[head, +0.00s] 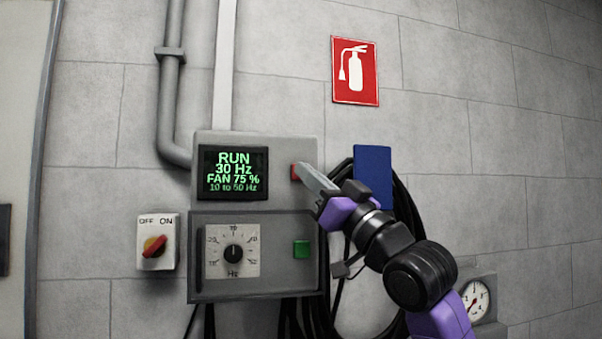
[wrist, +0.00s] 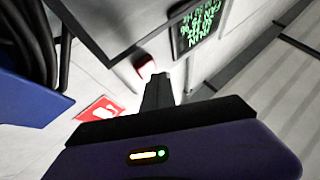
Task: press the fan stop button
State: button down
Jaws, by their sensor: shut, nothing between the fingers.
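The grey control box (head: 284,147) is on the wall, with a display (head: 233,172) reading RUN, 30 Hz, FAN 75 %, 10 to 60 Hz. A red button (head: 295,171) is on the box's upper right, and a green button (head: 301,249) is below it. My gripper (head: 305,171) is shut and empty, its tips at the red button from the right, partly covering it. In the wrist view, the fingers (wrist: 157,82) point at the red button (wrist: 143,64), close to it. I cannot tell whether they touch. The display (wrist: 200,27) also shows there.
A dial (head: 234,254) marked Hz is on the lower panel. A red and yellow OFF/ON switch (head: 155,246) is to the left. A blue holder (head: 373,177) with black cables is right of the box, behind my arm. A gauge (head: 475,299) is at lower right.

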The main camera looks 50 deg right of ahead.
jog(key=shift+w, duration=0.15)
jog(key=shift+w+d, duration=0.35)
jog(key=shift+w, duration=0.05)
dwell(0.6)
jog(key=shift+s+a, duration=0.4)
jog(key=shift+s, duration=0.15)
jog(key=s+a, duration=0.3)
jog(key=s, duration=0.2)
jog(key=shift+a, duration=0.2)
dwell(0.4)
dwell(0.8)
